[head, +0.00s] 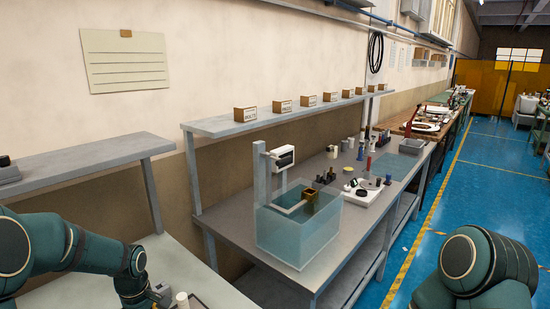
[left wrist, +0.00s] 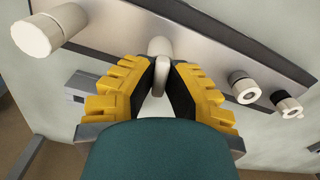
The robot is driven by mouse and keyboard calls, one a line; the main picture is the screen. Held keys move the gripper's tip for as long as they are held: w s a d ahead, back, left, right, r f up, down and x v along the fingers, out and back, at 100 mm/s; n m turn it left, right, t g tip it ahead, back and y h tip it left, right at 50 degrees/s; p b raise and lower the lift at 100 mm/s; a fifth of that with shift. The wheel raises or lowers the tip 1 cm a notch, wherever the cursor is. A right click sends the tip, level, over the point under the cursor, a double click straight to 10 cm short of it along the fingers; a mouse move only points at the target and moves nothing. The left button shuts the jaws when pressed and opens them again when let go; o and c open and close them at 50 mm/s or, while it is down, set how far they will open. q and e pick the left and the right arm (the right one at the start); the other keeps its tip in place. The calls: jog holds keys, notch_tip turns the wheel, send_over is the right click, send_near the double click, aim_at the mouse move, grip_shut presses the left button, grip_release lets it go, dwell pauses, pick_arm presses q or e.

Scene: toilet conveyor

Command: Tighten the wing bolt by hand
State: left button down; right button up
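In the left wrist view the wing bolt (left wrist: 161,68) is a pale round stub with a flat grey wing, on a grey metal plate. My left gripper (left wrist: 162,66) has yellow fingers with black pads, one on each side of the wing. The pads are very close to it; I cannot tell whether they press on it. In the head view my left arm reaches down at the lower left, and its fingers are not clearly visible. My right arm shows at the lower right; its gripper is outside the frame.
White cylinders (left wrist: 36,34) and (left wrist: 246,90) and a black-ringed knob (left wrist: 287,103) stand on the plate beside the fingers. In the head view a clear water tank (head: 290,240) stands on the grey bench (head: 345,225). A shelf (head: 225,124) with small boxes runs along the wall.

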pick_arm(q)
jog(key=c, duration=1.4)
grip_release()
jog(key=shift+m, duration=0.4)
jog(key=shift+r+p, duration=1.3)
jog(key=shift+r, duration=0.45)
jog(key=o, duration=0.7)
jog(key=shift+r+p, duration=1.05)
jog(key=shift+r, duration=0.45)
